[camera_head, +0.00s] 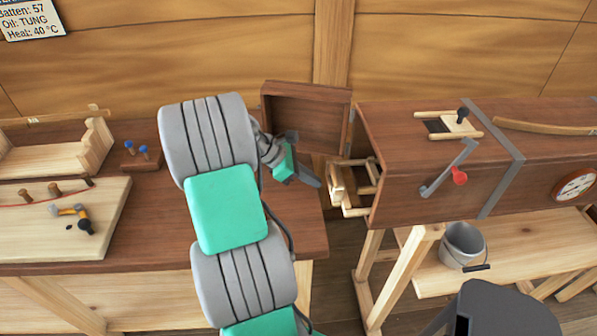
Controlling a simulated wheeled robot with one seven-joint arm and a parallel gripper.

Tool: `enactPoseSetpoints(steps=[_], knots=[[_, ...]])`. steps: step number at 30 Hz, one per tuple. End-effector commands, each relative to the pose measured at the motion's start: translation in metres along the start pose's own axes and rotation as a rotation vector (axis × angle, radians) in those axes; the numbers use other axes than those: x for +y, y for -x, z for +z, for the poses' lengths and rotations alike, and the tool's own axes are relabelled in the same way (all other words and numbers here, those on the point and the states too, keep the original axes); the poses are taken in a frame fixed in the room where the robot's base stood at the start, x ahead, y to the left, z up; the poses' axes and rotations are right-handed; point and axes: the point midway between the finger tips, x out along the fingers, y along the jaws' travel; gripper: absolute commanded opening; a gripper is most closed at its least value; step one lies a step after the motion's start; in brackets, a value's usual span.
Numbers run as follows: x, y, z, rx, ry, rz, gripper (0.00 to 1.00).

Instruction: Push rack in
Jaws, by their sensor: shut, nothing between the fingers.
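The rack (351,194), a light wooden frame with several bars, sticks out of the open left end of a long brown wooden box (400,160). Part of the rack is inside the box and hidden. The box's door (308,118) stands open at its left end. My gripper (317,183) is shut and empty, just left of the rack's outer end. The fingertips point toward the rack; a small gap seems to lie between them, but contact is hard to judge.
A crank with a red knob (459,176) and a round gauge (574,185) are on the box's front. A bucket (463,246) stands on the shelf below. A workbench (290,226) at left holds a yellow-handled tool (72,211) on a board.

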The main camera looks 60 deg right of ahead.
Motion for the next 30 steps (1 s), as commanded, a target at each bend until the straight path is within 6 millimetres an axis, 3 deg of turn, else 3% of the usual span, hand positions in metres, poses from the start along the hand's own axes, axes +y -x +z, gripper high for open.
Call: enactPoseSetpoints(steps=[3, 7, 18, 22, 30], knots=[[-0.001, -0.014, 0.018, 0.0, -0.004, -0.002, 0.0], [0.0, -0.023, 0.026, 0.001, -0.001, 0.001, 0.0], [0.0, -0.025, 0.029, 0.001, 0.0, 0.001, 0.0], [0.0, -0.028, 0.04, 0.0, -0.001, -0.002, 0.0], [-0.001, -0.056, 0.067, 0.0, -0.001, -0.002, 0.0]])
